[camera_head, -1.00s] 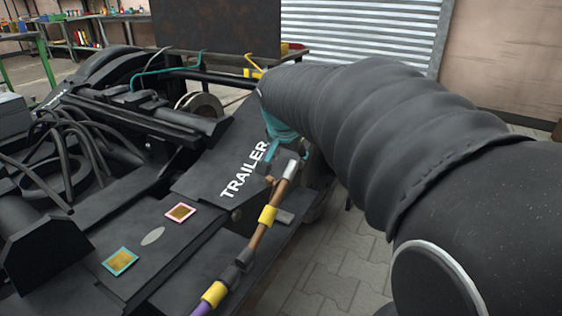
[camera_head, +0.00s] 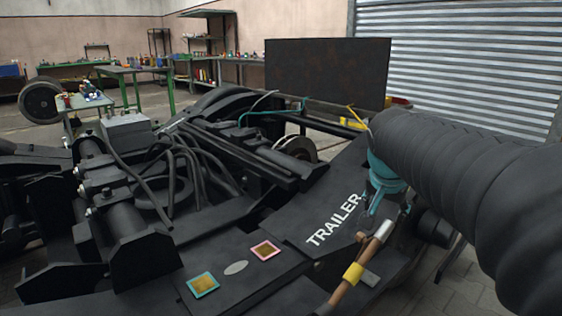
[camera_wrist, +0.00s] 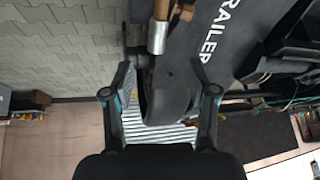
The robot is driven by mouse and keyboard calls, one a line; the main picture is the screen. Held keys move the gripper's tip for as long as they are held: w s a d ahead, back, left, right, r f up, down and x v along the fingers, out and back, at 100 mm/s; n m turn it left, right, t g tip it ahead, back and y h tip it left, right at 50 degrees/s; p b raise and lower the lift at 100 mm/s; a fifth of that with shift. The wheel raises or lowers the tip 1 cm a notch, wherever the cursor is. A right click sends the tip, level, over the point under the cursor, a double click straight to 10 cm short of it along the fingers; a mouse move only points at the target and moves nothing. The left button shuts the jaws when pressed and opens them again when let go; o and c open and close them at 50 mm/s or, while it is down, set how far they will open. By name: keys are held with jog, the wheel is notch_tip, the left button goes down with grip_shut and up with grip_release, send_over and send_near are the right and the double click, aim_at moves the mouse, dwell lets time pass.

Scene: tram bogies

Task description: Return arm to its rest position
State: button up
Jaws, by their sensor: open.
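My arm, in a black ribbed sleeve, reaches in from the right edge in the head view. Its teal end stands over the black bogie frame (camera_head: 285,222), near the white word TRAILER. My gripper (camera_wrist: 164,88) shows in the wrist view with its two fingers wide apart and nothing held between them. Beyond the fingers is a dark rounded part of the bogie (camera_wrist: 170,92); I cannot tell how far away it is.
Pink-edged (camera_head: 265,250) and teal-edged (camera_head: 202,285) square plates lie on the frame. A dark panel (camera_head: 327,75) stands behind. Paved floor shows at lower right.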

jog(key=s+a+f+n+y+p, duration=0.1)
jog(key=s+a+f+n, duration=0.1)
jog(key=s, duration=0.4)
jog(key=s+a+f+n+y+p, duration=0.1)
jog(key=s+a+f+n+p, duration=0.1)
jog(key=s+a, duration=0.3)
jog(key=s+a+f+n+y+p, duration=0.1)
jog(key=s+a+f+n, duration=0.1)
jog(key=s, duration=0.6)
jog(key=shift+s+a+f+n, duration=0.25)
jog(key=shift+s+a+n, duration=0.1)
jog(key=shift+a+n, duration=0.65)
